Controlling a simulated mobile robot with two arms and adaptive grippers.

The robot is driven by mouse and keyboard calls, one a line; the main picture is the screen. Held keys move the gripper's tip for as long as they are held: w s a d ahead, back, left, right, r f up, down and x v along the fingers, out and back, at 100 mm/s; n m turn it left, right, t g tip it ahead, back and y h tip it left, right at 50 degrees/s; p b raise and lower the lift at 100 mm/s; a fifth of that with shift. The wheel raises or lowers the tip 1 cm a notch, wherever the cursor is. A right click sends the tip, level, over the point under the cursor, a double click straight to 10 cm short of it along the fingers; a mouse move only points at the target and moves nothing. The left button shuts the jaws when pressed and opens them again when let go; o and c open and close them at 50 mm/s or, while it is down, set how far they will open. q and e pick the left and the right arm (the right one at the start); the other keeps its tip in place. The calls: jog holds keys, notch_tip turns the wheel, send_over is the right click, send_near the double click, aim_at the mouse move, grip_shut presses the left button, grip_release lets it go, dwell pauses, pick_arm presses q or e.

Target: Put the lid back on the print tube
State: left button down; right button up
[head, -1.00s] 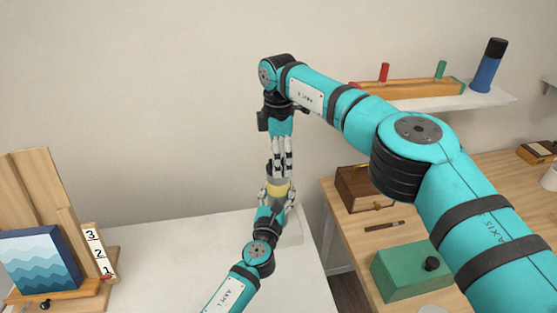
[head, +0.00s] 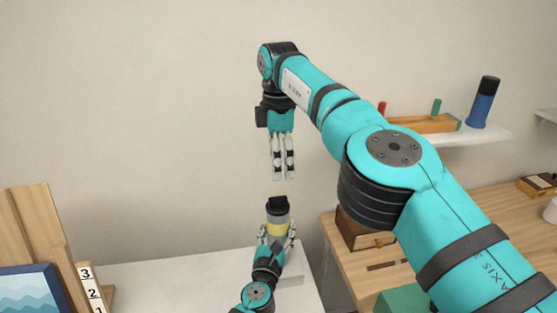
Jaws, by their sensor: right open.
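The print tube (head: 277,228), grey with a yellow band, stands roughly upright in my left gripper (head: 276,236) in the lower middle of the head view. The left fingers are closed around its sides. A black lid (head: 277,203) sits on the tube's top end; whether it is fully seated I cannot tell. My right gripper (head: 283,177) hangs straight above, fingers pointing down, open and empty. A small gap of bare wall shows between its fingertips and the lid.
A white table (head: 170,282) lies below. A picture and a number board (head: 92,290) stand at lower left. At right are a wooden desk (head: 490,195) with a wooden box (head: 352,232), and a shelf holding a blue cylinder (head: 481,108). The wall behind is bare.

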pick_arm(q)
jog(key=shift+c, duration=2.2)
grip_release()
jog(key=s+a, duration=0.2)
jog(key=s, duration=1)
jog(key=shift+a, duration=0.25)
